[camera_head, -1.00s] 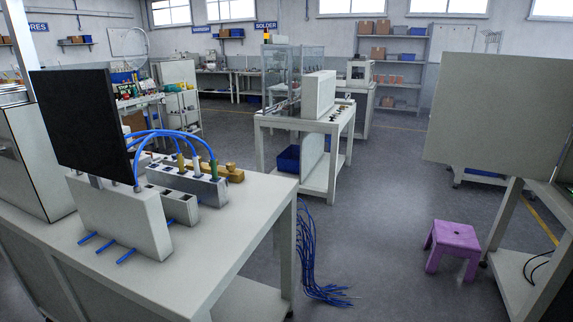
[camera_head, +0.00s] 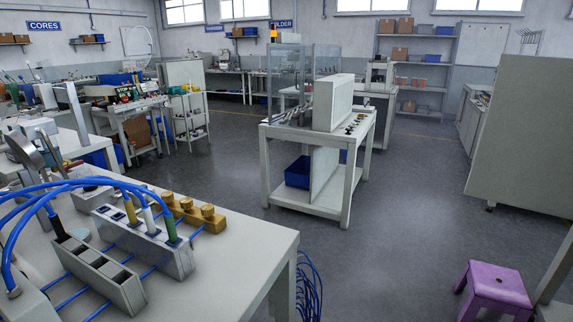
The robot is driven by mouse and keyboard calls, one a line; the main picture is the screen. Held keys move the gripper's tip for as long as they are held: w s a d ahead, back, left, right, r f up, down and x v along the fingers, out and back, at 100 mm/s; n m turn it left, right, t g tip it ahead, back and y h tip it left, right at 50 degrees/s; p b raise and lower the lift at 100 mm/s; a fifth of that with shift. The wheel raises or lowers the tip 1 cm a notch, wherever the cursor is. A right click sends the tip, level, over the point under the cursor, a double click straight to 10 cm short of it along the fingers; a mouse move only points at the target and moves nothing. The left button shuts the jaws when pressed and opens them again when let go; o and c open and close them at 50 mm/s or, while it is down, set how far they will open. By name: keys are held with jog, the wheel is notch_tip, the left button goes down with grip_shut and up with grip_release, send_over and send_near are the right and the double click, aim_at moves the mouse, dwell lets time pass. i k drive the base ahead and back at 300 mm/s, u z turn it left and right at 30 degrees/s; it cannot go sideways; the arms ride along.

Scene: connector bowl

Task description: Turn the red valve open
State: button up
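No red valve can be made out in the head view. My gripper is not in view. The near bench (camera_head: 235,235) fills the lower left. On it stand a grey socket block (camera_head: 150,240) with blue-cabled plugs in its top, a lower grey block (camera_head: 100,277) with dark square openings, and a brass-coloured block (camera_head: 188,212) with round knobs. Blue cables (camera_head: 95,183) arch over from the left edge. Thin blue rods or tubes run between the blocks.
A white cart (camera_head: 340,180) with a blue bin (camera_head: 298,167) stands mid-room. A purple stool (camera_head: 495,290) is at the lower right, below a large grey panel (camera_head: 525,140). Workbenches line the left. The grey floor (camera_head: 395,215) between bench, cart and panel is clear.

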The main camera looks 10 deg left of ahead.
aim_at(80, 162)
jog(key=i, duration=3.75)
jog(key=u, duration=1.35)
jog(key=i, duration=0.9)
jog(key=u, duration=1.6)
